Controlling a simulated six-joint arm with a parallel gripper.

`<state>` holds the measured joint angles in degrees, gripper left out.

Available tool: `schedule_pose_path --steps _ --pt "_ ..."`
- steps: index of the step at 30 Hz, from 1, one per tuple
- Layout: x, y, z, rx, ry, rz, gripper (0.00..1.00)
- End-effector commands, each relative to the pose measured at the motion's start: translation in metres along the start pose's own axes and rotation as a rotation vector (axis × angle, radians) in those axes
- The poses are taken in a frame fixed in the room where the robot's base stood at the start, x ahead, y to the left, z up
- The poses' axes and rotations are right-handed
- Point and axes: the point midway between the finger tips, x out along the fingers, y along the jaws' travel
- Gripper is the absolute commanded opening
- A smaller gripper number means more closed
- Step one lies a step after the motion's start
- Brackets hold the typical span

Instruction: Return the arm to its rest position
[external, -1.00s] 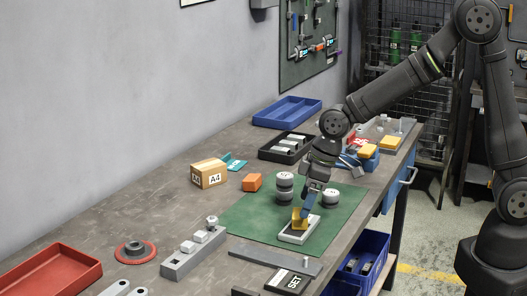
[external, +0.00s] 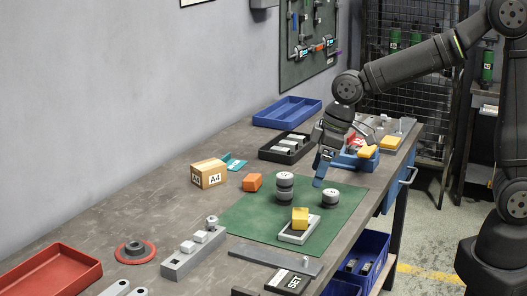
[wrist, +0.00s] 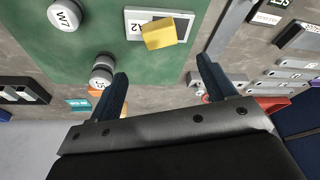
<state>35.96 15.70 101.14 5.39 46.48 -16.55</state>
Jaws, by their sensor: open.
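My gripper (external: 321,171) is open and empty above the green mat (external: 258,228), near its far part. In the wrist view my gripper (wrist: 162,74) shows its two fingers spread wide with nothing between them. A yellow block (external: 300,217) stands on a light grey plate (external: 287,236) on the mat, apart from my gripper. The yellow block also shows in the wrist view (wrist: 159,34), looking turned relative to the plate (wrist: 184,19).
A stack of grey cylinders (external: 285,190) and a single grey cylinder (external: 331,197) stand on the mat close to my gripper. A black tray (external: 264,156), an orange block (external: 252,182) and a cardboard box (external: 209,174) lie to the left. A blue bin (external: 343,163) stands behind.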

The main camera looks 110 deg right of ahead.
Motion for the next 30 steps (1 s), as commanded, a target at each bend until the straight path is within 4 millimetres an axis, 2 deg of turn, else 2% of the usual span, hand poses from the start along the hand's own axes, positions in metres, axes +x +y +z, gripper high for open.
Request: schedule_pose_path --steps 5,24,30 --pt "0.017 0.0 0.001 0.0 -0.004 -0.001 0.76" --pt "0.123 -0.001 0.001 0.0 -0.002 -0.001 0.76" --pt "0.099 0.0 -0.007 -0.001 0.004 0.0 0.76"
